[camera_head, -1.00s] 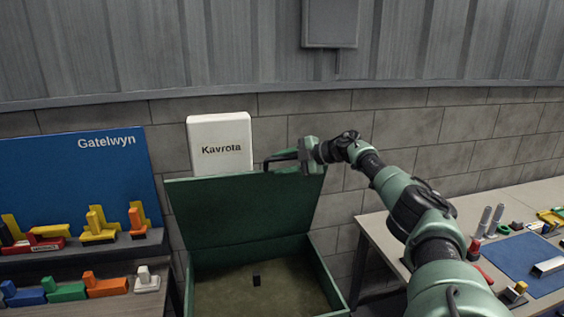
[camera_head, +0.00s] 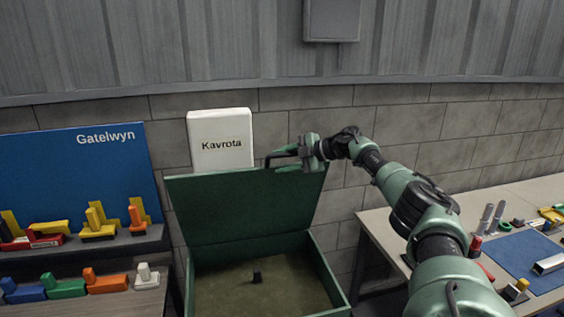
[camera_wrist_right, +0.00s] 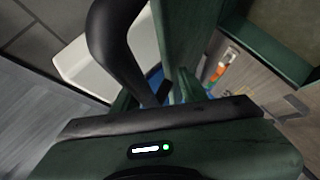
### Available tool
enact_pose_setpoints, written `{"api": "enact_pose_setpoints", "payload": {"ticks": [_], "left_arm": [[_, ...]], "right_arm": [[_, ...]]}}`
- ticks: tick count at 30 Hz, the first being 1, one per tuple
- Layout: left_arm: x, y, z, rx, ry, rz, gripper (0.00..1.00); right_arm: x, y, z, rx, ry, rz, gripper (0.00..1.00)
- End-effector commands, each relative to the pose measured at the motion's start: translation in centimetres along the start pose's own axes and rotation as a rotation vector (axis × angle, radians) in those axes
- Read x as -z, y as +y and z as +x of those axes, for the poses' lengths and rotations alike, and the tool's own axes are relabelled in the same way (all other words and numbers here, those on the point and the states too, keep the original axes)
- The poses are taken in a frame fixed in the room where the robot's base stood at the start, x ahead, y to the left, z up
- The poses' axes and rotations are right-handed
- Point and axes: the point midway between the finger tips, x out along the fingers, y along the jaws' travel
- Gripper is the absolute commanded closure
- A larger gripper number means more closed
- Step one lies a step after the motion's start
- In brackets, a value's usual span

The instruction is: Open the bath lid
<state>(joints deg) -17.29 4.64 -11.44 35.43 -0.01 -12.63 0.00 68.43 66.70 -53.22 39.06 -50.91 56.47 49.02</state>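The green bath (camera_head: 340,284) is a box on the floor with its lid (camera_head: 240,212) raised to near upright at the back. A dark handle (camera_head: 273,158) projects along the lid's top edge; it shows large and curved in the right wrist view (camera_wrist_right: 108,45). My right gripper (camera_head: 303,151) is at the handle's right end, by the lid's upper right corner. The handle runs down between the green parts of the gripper in the wrist view, but the gripper's body hides the fingertips, so a firm grip cannot be confirmed. My left gripper is out of view.
A white Kavrota box (camera_head: 220,140) stands behind the lid. Blue Gatelwyn shelving (camera_head: 85,170) with coloured blocks is at left. A workbench (camera_head: 385,233) with parts and a blue mat is at right.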

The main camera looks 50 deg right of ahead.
Motion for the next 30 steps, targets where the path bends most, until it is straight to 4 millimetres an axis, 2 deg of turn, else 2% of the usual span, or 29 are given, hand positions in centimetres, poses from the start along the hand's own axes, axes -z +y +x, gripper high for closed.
{"api": "enact_pose_setpoints", "payload": {"ticks": [9, 13, 18, 30], "left_arm": [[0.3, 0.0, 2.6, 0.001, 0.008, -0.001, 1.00], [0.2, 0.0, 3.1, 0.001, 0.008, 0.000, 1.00], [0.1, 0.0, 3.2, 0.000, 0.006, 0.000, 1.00], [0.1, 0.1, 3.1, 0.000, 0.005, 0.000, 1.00]], "right_arm": [[-0.3, -0.2, -5.4, -0.005, -0.006, -0.003, 0.62], [-0.2, -0.1, -6.9, -0.006, -0.005, -0.002, 0.62], [0.0, 0.0, -7.5, -0.004, -0.003, -0.001, 0.62], [0.0, 0.1, -7.5, -0.005, -0.003, -0.001, 0.62]]}}
